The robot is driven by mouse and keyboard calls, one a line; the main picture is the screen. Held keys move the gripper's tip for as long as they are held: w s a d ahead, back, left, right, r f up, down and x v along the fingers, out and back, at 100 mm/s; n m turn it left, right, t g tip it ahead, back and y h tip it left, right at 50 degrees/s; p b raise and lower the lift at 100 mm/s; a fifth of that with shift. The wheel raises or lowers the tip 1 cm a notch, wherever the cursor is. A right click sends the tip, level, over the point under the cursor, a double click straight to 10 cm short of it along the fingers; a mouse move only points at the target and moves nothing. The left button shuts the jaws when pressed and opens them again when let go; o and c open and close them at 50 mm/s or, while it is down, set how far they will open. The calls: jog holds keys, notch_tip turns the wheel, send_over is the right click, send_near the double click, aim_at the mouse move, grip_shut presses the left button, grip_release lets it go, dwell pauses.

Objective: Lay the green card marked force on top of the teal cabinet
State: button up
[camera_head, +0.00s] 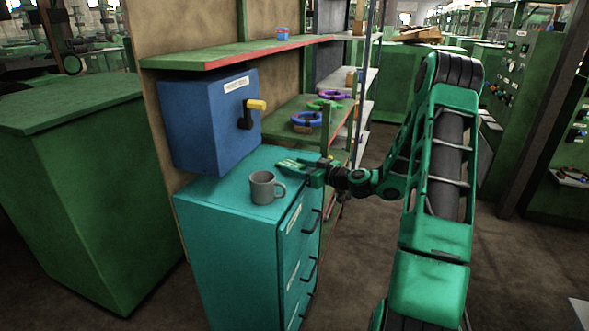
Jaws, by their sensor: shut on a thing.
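The teal cabinet (217,196) stands in the middle, with drawers and dark handles on its right-hand face. A grey mug (264,188) stands on its top. My gripper (306,169) reaches in from the right over the far right part of the cabinet top. It is shut on a flat green piece, which looks like the green card (289,164). Any marking on it is too small to read. The card lies low over the top, roughly flat; I cannot tell whether it touches the surface.
A blue box (205,120) with a yellow-tipped handle is behind the cabinet top, under a green shelf (225,53). A lower shelf holds blue (306,121), green (325,104) and purple (335,95) rings. A green bench (85,190) stands at left. The cabinet top is clear around the mug.

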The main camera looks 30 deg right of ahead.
jog(key=o, duration=1)
jog(key=shift+o, duration=0.2)
jog(key=shift+s, duration=0.1)
jog(key=v, duration=1.2)
